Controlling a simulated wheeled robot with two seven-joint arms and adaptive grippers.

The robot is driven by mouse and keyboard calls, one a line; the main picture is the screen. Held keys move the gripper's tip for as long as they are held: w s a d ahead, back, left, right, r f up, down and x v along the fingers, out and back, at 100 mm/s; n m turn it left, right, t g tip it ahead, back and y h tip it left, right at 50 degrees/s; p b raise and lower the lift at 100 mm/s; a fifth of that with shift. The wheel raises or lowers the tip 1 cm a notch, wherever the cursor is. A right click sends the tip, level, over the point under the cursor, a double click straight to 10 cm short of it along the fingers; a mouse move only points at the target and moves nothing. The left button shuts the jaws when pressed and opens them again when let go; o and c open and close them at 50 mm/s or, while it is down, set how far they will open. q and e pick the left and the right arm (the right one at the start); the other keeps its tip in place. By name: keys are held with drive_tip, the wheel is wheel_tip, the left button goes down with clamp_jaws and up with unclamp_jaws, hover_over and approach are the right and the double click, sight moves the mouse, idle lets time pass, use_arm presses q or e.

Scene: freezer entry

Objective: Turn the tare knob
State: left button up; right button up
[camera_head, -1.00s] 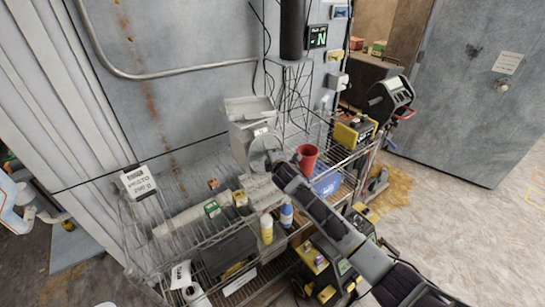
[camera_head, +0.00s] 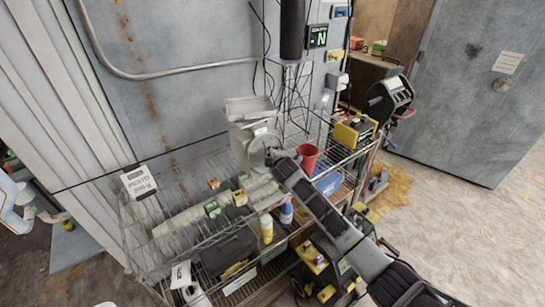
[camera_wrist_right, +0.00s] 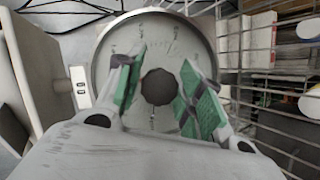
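A grey weighing scale with a tray on top (camera_head: 250,108) stands on the wire rack, with its round dial (camera_head: 257,152) on the front. In the right wrist view the dial (camera_wrist_right: 107,45) fills the middle, with a dark, scalloped knob (camera_wrist_right: 158,87) at its centre. My right gripper (camera_head: 276,157) is right at the dial in the head view. In the wrist view its two green-padded fingers (camera_wrist_right: 160,80) stand open on either side of the knob, with a gap visible on each side. In the head view the knob is hidden or too small to tell. My left gripper is not in view.
A red cup (camera_head: 308,156) and a blue bin (camera_head: 328,182) stand close to the right of my gripper. A yellow-black device (camera_head: 353,132) sits at the rack's right end.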

drive_tip(key=shift+o, duration=0.8)
drive_tip(key=shift+s+r, duration=0.1)
drive_tip(key=shift+s, duration=0.05)
drive_tip(key=v, duration=1.1)
drive_tip(key=shift+s, duration=0.35)
drive_tip(key=shift+d, duration=0.1)
idle(0.3)
